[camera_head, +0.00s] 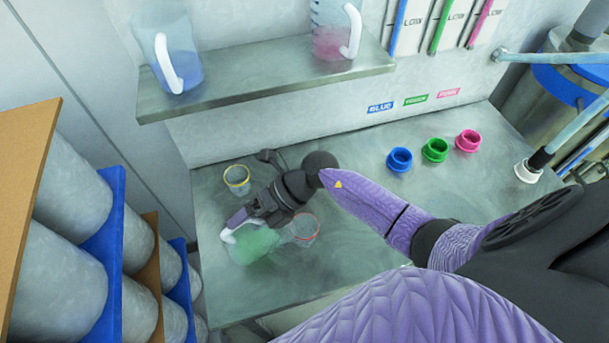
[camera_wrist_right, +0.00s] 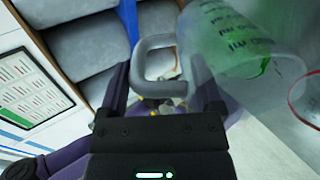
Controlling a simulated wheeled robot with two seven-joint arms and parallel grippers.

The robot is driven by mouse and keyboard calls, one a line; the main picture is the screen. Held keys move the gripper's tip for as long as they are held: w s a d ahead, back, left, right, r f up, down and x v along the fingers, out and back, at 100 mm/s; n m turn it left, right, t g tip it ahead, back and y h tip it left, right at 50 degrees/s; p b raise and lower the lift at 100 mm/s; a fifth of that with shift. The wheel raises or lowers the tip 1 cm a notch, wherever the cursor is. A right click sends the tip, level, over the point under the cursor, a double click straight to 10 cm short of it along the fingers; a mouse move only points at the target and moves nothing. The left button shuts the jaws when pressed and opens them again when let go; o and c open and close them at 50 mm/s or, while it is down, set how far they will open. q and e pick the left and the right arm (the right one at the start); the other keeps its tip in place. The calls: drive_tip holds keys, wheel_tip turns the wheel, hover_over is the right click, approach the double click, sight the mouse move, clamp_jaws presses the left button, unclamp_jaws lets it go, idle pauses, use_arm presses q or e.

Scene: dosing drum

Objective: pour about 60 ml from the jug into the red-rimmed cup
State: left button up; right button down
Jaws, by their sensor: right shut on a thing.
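The clear jug (camera_head: 254,246) holds green liquid and is tilted, with its mouth end toward the red-rimmed cup (camera_head: 304,230). My right gripper (camera_head: 238,219) is shut on the jug's white handle. In the right wrist view the handle (camera_wrist_right: 153,44) lies between the fingers of the gripper (camera_wrist_right: 163,78), and the jug body (camera_wrist_right: 225,35) with green liquid is to the right. The red rim of the cup (camera_wrist_right: 293,92) shows at the right edge. The cup is clear and overlaps the jug's mouth in the head view. I cannot tell whether liquid is flowing. My left gripper is not seen.
A yellow-rimmed cup (camera_head: 237,180) stands behind the jug on the metal table (camera_head: 345,275). Blue (camera_head: 400,159), green (camera_head: 435,150) and pink (camera_head: 468,140) rings sit at the back right. A shelf (camera_head: 270,75) above carries two jugs. A drum rack (camera_head: 105,250) is at left.

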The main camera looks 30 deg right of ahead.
drive_tip(key=shift+s+d+r+y+b, duration=0.15)
drive_tip(key=shift+d+r+y+b, duration=0.45)
drive_tip(key=shift+y+b, duration=0.35)
idle(0.5)
drive_tip(key=shift+d, duration=0.4)
idle(0.4)
drive_tip(key=shift+d+r+t+y+b, duration=0.25)
drive_tip(key=shift+t+y+b, duration=0.05)
drive_tip(key=shift+y+b, duration=0.2)
idle(0.8)
drive_tip(key=shift+s+d, duration=0.1)
drive_tip(key=shift+d, duration=0.05)
idle(0.6)
drive_tip(key=shift+d+r+y+b, duration=0.15)
drive_tip(key=shift+d+y+b, duration=0.1)
drive_tip(key=shift+b, duration=0.15)
idle(0.5)
